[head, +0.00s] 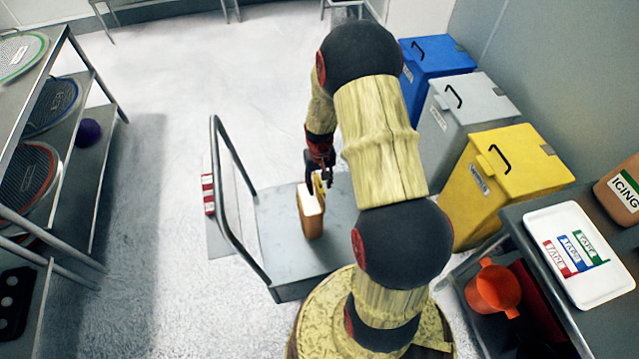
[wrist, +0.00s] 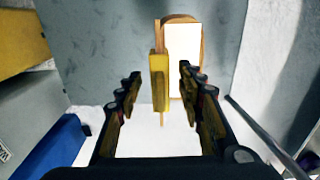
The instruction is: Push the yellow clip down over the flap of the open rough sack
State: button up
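The open rough sack (head: 313,222) is brown with a white top and stands upright on the grey trolley. It also shows in the wrist view (wrist: 184,58), seen from above, with a thin brown flap (wrist: 157,35) along its left side. The yellow clip (head: 319,186) sits at the flap; in the wrist view the clip (wrist: 160,78) covers the middle of the flap, whose ends stick out beyond it. How far down it sits, I cannot tell. My gripper (head: 318,168) is above the sack. In the wrist view its open fingers (wrist: 160,76) flank the clip, with gaps on both sides.
The trolley (head: 275,235) has an upright handle (head: 235,190) on its left. Blue (head: 440,55), grey (head: 475,105) and yellow (head: 510,170) bins stand at right. A table with a white tray (head: 590,275) is at lower right, shelves at left.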

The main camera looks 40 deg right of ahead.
notch_tip(320, 180, up, 12)
dwell(0.6)
jog(key=s+a+r+n+t, duration=0.2)
jog(key=s+a+r, duration=0.6)
jog(key=a+r, duration=0.3)
jog(key=s+a+r+n+t, duration=0.3)
jog(key=s+a+r, duration=0.5)
jog(key=r, duration=0.8)
jog(key=a, duration=0.3)
jog(key=shift+t, duration=0.3)
jog(key=shift+s+d, duration=0.1)
jog(key=shift+c, duration=1)
